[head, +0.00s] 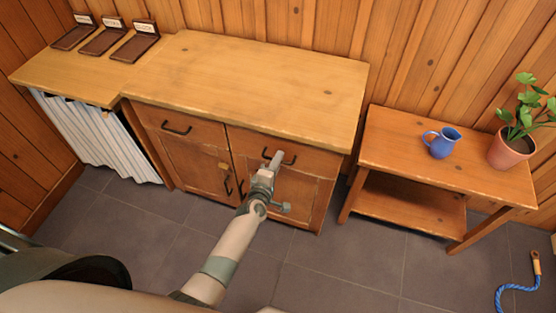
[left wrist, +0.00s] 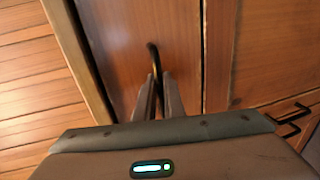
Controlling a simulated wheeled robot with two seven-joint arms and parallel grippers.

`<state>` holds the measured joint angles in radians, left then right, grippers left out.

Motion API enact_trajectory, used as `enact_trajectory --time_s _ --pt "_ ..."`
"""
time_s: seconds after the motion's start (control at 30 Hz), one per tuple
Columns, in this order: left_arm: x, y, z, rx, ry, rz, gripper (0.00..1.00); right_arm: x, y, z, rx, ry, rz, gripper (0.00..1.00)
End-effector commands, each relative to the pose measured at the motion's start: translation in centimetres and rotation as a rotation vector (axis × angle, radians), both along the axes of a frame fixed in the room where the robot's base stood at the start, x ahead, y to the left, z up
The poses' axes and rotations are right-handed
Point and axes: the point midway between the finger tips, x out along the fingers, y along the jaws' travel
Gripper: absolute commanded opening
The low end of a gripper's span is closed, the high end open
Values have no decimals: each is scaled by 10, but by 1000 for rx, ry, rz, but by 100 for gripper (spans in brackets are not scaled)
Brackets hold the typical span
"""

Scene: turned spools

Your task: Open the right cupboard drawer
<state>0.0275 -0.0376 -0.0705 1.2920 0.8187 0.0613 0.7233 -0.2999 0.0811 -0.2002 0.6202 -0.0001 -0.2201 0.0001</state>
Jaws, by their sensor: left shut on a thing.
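The right cupboard drawer (head: 317,162) is in the upper right of the cupboard front, under the worktop, and looks flush with it. Its dark bar handle (head: 291,160) shows beside my left gripper (head: 272,162). In the left wrist view, the drawer front (left wrist: 115,45) fills the upper middle. The black handle (left wrist: 152,52) runs down between the fingers of my left gripper (left wrist: 158,88), which is shut on it. The fingers hide part of the handle. My right gripper is not in view.
The left drawer (head: 180,127) and the two doors below look shut. A side table (head: 400,145) with a blue jug (head: 441,142) and potted plant (head: 511,147) stands to the right. A blue rope (head: 505,290) lies on the floor. The floor before the cupboard is clear except for my arm.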

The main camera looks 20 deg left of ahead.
Motion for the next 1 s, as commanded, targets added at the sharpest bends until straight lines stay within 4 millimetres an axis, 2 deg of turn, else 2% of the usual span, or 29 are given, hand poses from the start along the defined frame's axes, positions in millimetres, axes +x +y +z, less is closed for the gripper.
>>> enact_trajectory --time_s 0.17,0.37,0.57,1.0 --pt "-13 0 0 0 2 0 0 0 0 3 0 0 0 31" --pt "-43 2 0 1 4 0 0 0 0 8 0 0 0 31" --pt "-91 3 0 2 5 -1 0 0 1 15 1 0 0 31" --pt "-212 7 -2 1 5 -2 0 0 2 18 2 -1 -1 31"
